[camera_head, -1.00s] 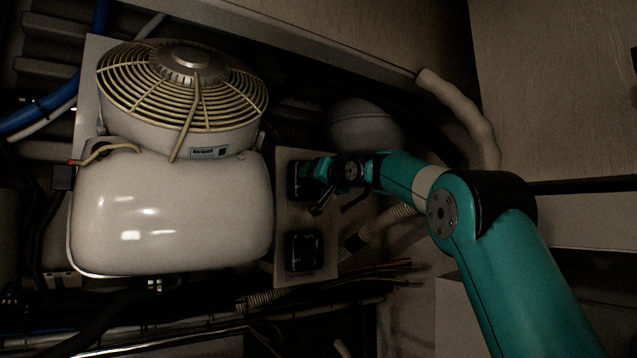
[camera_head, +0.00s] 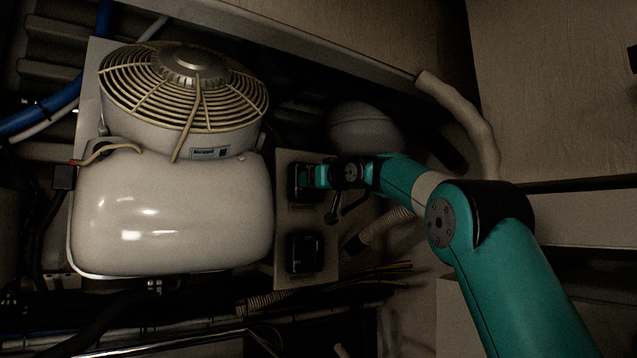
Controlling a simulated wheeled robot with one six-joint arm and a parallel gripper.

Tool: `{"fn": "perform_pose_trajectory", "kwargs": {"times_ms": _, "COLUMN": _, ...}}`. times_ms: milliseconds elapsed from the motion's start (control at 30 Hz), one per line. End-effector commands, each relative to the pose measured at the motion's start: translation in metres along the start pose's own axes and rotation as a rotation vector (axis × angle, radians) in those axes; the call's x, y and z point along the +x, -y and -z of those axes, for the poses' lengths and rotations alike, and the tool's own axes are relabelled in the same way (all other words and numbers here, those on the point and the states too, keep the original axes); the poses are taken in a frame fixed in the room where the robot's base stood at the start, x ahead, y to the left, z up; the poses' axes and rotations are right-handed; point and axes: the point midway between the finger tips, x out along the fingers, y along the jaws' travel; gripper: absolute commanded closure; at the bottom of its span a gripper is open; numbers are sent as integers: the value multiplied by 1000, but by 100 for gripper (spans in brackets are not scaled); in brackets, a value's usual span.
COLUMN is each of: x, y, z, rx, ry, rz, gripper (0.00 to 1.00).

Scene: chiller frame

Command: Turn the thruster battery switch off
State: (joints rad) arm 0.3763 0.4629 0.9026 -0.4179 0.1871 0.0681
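A light switch panel (camera_head: 322,268) stands upright to the right of the white compressor and carries two black switches, one above the other. The lower switch (camera_head: 304,252) is uncovered, with a small label below it that is too small to read. The upper switch (camera_head: 297,183) is partly hidden by my gripper (camera_head: 318,178), which is right at it. I cannot tell which switch is the thruster one. The fingertips are dark and small against the switch, so I cannot see whether they are open or shut, or touching the knob.
The white compressor (camera_head: 172,215) with a caged fan (camera_head: 183,85) fills the left side. A pale hose (camera_head: 462,115) hangs at the upper right. A ribbed hose (camera_head: 378,232) and loose wires (camera_head: 375,271) run beside and below the panel. A rounded tank (camera_head: 365,127) sits behind my wrist.

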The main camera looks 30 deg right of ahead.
Motion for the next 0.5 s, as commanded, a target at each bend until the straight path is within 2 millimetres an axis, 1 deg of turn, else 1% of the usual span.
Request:
{"fn": "perform_pose_trajectory", "kwargs": {"times_ms": 33, "x": 1, "y": 0, "z": -3, "rx": -1, "ry": 8, "rz": 0, "gripper": 51}}
{"fn": "perform_pose_trajectory", "kwargs": {"times_ms": 267, "x": 1, "y": 0, "z": -3, "rx": -1, "ry": 8, "rz": 0, "gripper": 51}}
{"fn": "perform_pose_trajectory", "kwargs": {"times_ms": 300, "x": 1, "y": 0, "z": -3, "rx": -1, "ry": 8, "rz": 0, "gripper": 21}}
{"fn": "perform_pose_trajectory", "kwargs": {"times_ms": 367, "x": 1, "y": 0, "z": -3, "rx": -1, "ry": 7, "rz": 0, "gripper": 7}}
{"fn": "perform_pose_trajectory", "kwargs": {"times_ms": 400, "x": 1, "y": 0, "z": -3, "rx": -1, "ry": 6, "rz": 0, "gripper": 2}}
{"fn": "perform_pose_trajectory", "kwargs": {"times_ms": 500, "x": 0, "y": 0, "z": -2, "rx": -1, "ry": 5, "rz": 0, "gripper": 2}}
